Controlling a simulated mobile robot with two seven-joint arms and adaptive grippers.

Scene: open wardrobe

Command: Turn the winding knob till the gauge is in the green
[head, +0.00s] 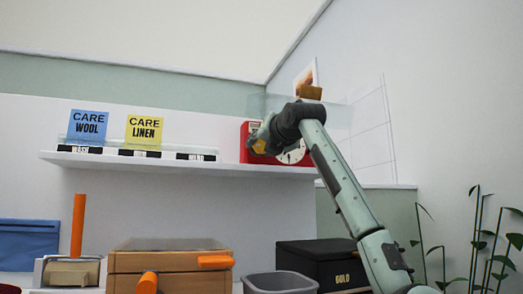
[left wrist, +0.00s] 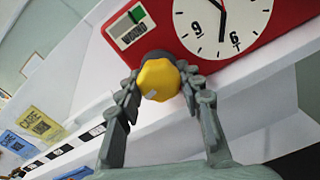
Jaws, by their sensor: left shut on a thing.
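The red clock (head: 248,157) stands on the white shelf, mostly hidden behind my arm in the head view. The left wrist view shows its red case (left wrist: 285,25) and white dial (left wrist: 222,22). My left gripper (left wrist: 160,88) is shut on the knob, one finger on each side. My right gripper is not in view.
On the shelf (head: 110,161) stand a blue wool card (head: 88,126) and a yellow linen card (head: 144,130). Below are a wooden box (head: 170,262), a grey bin (head: 280,282) and a black box marked GOLD (head: 318,265). Plants (head: 485,240) stand at the right.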

